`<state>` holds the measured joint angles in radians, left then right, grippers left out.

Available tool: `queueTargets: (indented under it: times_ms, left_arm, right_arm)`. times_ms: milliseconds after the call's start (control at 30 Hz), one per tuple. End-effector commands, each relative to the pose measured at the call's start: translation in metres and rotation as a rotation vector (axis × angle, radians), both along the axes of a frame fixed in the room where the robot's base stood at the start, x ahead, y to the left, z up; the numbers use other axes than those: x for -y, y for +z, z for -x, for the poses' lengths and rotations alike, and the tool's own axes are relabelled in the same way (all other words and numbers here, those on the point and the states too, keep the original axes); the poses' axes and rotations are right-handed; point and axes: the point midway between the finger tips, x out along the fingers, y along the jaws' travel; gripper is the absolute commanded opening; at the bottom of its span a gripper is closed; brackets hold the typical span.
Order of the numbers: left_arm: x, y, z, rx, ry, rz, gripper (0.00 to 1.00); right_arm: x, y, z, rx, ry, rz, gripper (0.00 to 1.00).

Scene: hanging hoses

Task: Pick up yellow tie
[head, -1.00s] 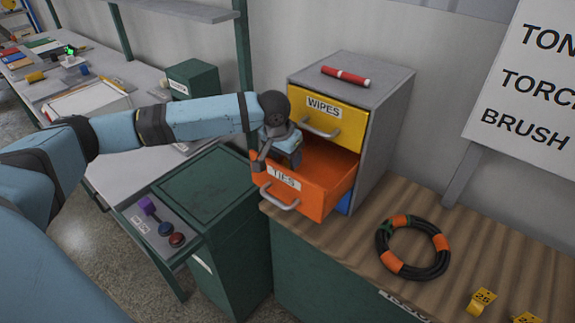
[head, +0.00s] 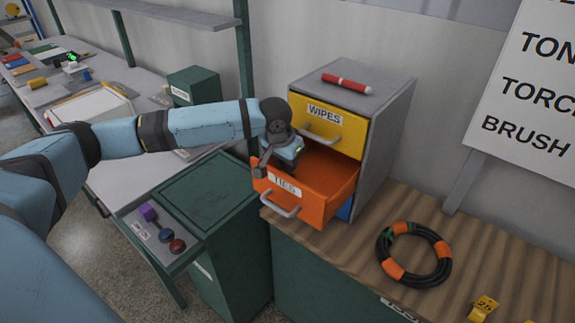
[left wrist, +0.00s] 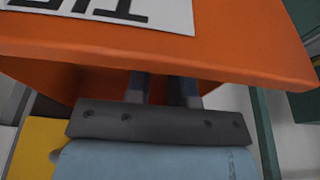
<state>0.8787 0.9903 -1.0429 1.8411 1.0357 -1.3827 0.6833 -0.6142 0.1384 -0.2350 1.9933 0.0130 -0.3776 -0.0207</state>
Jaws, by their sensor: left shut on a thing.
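The open orange drawer labelled TIES (head: 325,183) sticks out of the grey cabinet. My left gripper (head: 287,163) reaches down into it from above, near its left front part. In the left wrist view, the gripper (left wrist: 165,88) shows two dark fingers close together. Their tips are hidden behind the orange drawer front (left wrist: 235,45). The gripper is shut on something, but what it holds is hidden. I cannot make out a yellow tie in either view. My right gripper is not in view.
Above is the shut yellow WIPES drawer (head: 347,130). A red marker (head: 346,83) lies on the cabinet (head: 390,85). A black and orange hose ring (head: 440,265) lies on the wooden bench top (head: 490,240). Yellow tag 25 (head: 484,307) is at the front. A green bin (head: 205,195) stands left.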

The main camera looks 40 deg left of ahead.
Motion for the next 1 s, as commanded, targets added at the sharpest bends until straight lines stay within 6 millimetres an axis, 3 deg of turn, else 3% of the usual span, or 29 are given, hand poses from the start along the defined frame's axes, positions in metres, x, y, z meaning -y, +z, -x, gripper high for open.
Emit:
queueTargets:
  times_ms: [267,500,700,1000]
  left_arm:
    - [0.000,0.043,-0.001,0.005,0.000,0.001,0.00]
    - [0.000,0.108,-0.001,0.006,-0.001,0.002,0.00]
    - [0.000,0.152,-0.001,0.004,-0.001,0.002,0.00]
    - [0.000,0.190,-0.001,0.002,0.001,0.001,0.00]
  right_arm:
    - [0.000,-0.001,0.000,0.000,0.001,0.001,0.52]
    - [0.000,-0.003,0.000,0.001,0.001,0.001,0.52]
    - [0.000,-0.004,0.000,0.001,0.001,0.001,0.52]
    - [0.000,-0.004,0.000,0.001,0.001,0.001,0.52]
